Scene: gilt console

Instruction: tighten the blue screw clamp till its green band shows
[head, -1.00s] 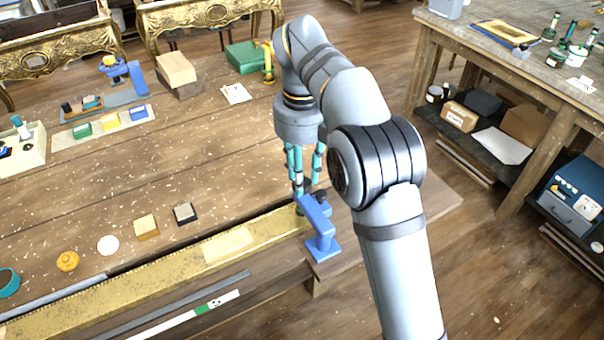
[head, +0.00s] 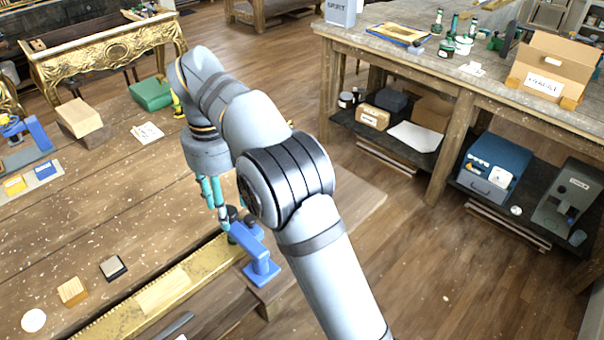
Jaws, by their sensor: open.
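The blue screw clamp (head: 256,256) sits at the right end of the gilt rail (head: 205,262), at the near edge of the wooden bench. Its blue body stands upright, with dark round parts near its top. My gripper (head: 229,218) points down at the clamp's upper left, its teal fingers open. The fingertips are close to the clamp's screw end; I cannot tell whether they touch it. My arm hides part of the gripper and what lies behind it. I cannot make out the clamp's green band as a clear mark.
A wooden block (head: 72,291), a dark-edged block (head: 113,268) and a white disc (head: 33,320) lie left of the rail. A second blue clamp (head: 38,135) stands at the far left. Another workbench (head: 400,62) stands at the right, with open floor between.

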